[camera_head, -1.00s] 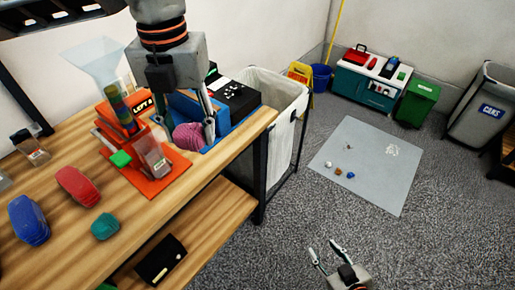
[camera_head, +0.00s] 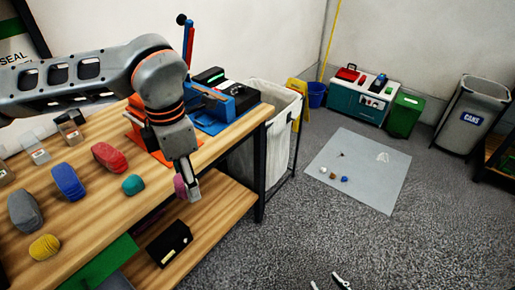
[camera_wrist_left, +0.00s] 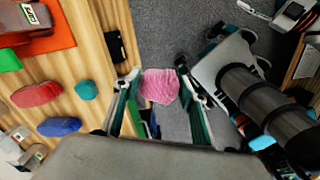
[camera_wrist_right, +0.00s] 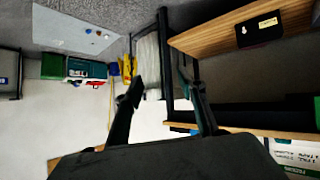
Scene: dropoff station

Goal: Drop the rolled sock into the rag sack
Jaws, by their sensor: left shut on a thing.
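My left gripper (camera_head: 188,190) is shut on the pink rolled sock (camera_head: 180,187) and holds it near the table's front edge. In the left wrist view the sock (camera_wrist_left: 158,86) sits between the two fingers, with grey floor behind it. The white rag sack (camera_head: 255,150) hangs in a dark frame beside the table's right end, to the right of the left gripper and apart from it. It also shows in the right wrist view (camera_wrist_right: 150,65). My right gripper (camera_head: 330,282) is open and empty at the bottom of the head view, its lower part cut off.
The wooden table (camera_head: 95,205) carries red (camera_head: 109,157), blue (camera_head: 67,181), teal (camera_head: 133,184), grey and yellow pieces. A blue holder (camera_head: 225,110) stands at its back right. A black box (camera_head: 170,243) lies on the lower shelf.

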